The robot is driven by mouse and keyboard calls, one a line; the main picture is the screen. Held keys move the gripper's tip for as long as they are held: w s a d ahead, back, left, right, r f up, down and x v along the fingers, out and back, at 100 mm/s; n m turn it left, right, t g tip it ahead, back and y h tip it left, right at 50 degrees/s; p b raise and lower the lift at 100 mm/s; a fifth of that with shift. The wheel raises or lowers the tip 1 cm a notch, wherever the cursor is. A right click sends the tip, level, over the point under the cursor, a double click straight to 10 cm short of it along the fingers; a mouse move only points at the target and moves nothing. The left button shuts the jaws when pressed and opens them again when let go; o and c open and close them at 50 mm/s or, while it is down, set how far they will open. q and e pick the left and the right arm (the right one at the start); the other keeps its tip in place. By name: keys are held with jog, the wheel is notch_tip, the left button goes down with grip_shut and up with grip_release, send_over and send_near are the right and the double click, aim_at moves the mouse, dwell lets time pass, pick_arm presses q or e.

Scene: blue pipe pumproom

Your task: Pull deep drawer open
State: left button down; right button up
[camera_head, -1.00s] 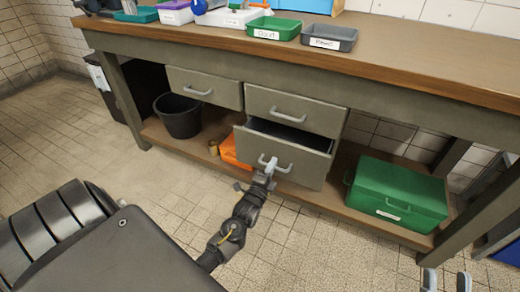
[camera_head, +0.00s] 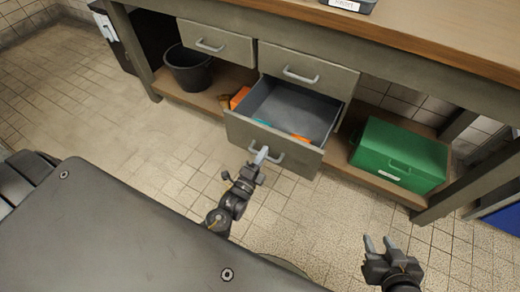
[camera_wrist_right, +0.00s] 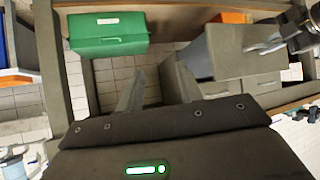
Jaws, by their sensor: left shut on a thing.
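The deep drawer (camera_head: 258,139) is the lower drawer under the workbench. It stands well open in the head view, and its grey inside shows, with small orange and teal items at the bottom. My left gripper (camera_head: 262,158) is shut on the drawer's handle (camera_head: 280,154) at the front panel.
Two shut drawers (camera_head: 307,72) sit above and beside it. A black bucket (camera_head: 190,70) and a green box (camera_head: 398,152) stand on the lower shelf. The tiled floor (camera_head: 330,215) in front is clear. A workbench top (camera_head: 440,28) overhangs the drawers.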

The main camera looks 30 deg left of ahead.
pick_arm(q)
jog(key=c, duration=1.6)
grip_release()
